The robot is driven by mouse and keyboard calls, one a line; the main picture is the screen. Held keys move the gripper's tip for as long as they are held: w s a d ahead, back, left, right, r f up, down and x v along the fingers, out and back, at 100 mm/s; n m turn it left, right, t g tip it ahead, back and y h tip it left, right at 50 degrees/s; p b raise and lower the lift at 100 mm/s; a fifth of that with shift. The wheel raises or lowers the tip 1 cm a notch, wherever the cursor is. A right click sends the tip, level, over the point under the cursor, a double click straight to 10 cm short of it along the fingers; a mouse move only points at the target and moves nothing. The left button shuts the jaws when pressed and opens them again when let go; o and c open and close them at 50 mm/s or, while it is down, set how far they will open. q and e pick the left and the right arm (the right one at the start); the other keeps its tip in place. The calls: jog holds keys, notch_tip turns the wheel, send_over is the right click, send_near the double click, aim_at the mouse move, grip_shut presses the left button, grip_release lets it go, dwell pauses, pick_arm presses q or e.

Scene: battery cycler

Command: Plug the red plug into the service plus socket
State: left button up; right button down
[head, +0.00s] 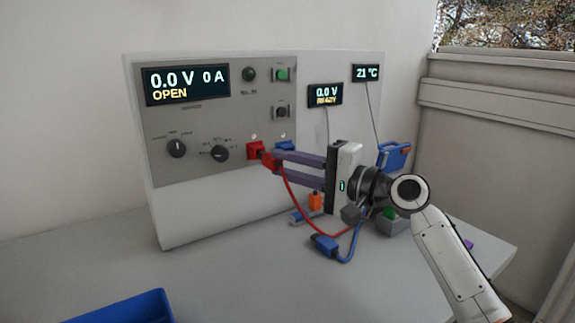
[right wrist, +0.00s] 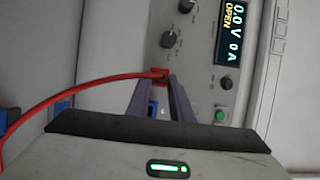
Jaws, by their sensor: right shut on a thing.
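The red plug (head: 267,160) is between the fingertips of my right gripper (head: 275,162), which is shut on it. Its red cable hangs down and loops over the table. The plug sits right in front of the red socket (head: 254,150) on the grey panel; I cannot tell whether it is in it. In the right wrist view, the red plug (right wrist: 160,76) shows at the tips of the purple fingers, close against the panel. A blue socket (head: 285,146) is just right of the red one, partly behind the fingers. My left gripper is not in view.
The cycler (head: 215,215) has a display reading 0.0 V, 0 A, OPEN. A blue tray (head: 125,308) is at the front left. The table's left and front are mostly clear.

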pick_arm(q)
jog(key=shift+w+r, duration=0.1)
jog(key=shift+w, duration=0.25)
pick_arm(e)
jog(key=shift+w+a, duration=0.2)
jog(key=shift+w, duration=0.05)
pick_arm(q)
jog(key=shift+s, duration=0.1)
pick_arm(e)
jog(key=shift+w+a, duration=0.1)
jog(key=shift+w, duration=0.05)
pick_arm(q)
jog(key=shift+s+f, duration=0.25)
pick_arm(e)
jog(key=shift+w+a, duration=0.1)
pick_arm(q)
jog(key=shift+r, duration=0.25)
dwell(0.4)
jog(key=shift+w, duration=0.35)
pick_arm(e)
jog(key=shift+w+a, duration=0.1)
jog(key=shift+w, duration=0.1)
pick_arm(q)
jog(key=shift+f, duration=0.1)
pick_arm(e)
jog(key=shift+w+a, duration=0.15)
jog(key=shift+w, duration=0.05)
